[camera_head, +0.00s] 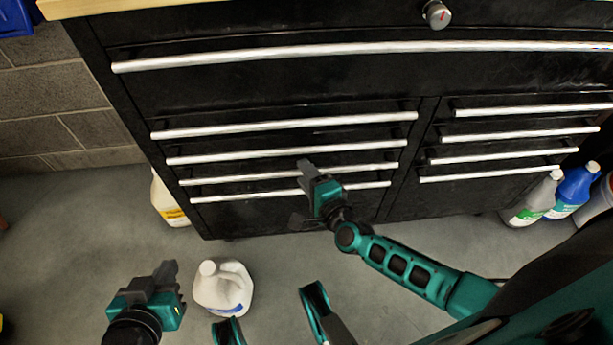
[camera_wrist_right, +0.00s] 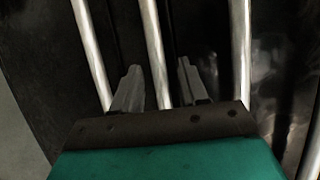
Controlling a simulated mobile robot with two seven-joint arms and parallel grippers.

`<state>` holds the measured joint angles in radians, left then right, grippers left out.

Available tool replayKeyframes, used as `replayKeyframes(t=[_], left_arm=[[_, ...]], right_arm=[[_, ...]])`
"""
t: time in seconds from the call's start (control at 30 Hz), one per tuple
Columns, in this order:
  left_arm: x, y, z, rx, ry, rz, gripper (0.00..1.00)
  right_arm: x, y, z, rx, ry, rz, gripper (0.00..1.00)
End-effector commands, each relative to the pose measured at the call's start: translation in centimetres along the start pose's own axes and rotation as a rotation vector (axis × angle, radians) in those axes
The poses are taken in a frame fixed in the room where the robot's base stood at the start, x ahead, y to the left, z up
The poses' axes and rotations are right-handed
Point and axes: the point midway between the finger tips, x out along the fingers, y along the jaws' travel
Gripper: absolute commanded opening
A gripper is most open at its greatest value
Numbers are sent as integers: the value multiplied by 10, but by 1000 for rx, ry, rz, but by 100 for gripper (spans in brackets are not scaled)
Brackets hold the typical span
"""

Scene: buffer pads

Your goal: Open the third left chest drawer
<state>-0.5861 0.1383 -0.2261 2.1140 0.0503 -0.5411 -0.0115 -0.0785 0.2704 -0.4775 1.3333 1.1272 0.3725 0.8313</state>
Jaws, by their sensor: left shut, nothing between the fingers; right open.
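The black chest (camera_head: 250,80) has a left column of drawers with silver bar handles, and all look closed. The third left drawer's handle (camera_head: 240,178) is third from the top in that column. My right gripper (camera_head: 307,172) is open in front of this handle, hiding part of it. In the right wrist view, the third handle (camera_wrist_right: 152,45) runs between the two open fingers of my right gripper (camera_wrist_right: 158,80); I cannot tell whether they touch it. My left gripper (camera_head: 168,272) is shut and empty above the floor at the lower left, away from the chest.
A white jug (camera_head: 222,290) stands on the floor beside my left gripper. A yellow-labelled bottle (camera_head: 168,203) stands by the chest's left side. A green-labelled bottle (camera_head: 533,200) and a blue bottle (camera_head: 573,190) stand at the right.

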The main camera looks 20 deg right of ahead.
Motion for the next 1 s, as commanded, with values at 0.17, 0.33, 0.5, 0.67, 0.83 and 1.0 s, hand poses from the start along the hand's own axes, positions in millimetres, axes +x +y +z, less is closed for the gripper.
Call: replayKeyframes(t=[0.17, 0.33, 0.5, 0.67, 0.83, 1.0], left_arm=[[0, 0, -3, 1, 7, 1, 0], [0, 0, -5, 4, 12, 1, 0], [0, 0, -5, 6, 12, 1, 0], [0, -1, -5, 7, 12, 0, 0], [0, -1, -4, 7, 11, 0, 0], [1, -1, -3, 8, 8, -1, 0]], right_arm=[[3, 0, 0, 0, 0, 1, 43], [2, 0, 0, 0, 0, 1, 40], [2, 0, 0, 0, 0, 1, 24], [2, 0, 0, 0, 0, 1, 9], [2, 0, 0, -1, 0, 1, 0], [2, 0, 0, -1, 0, 1, 0]])
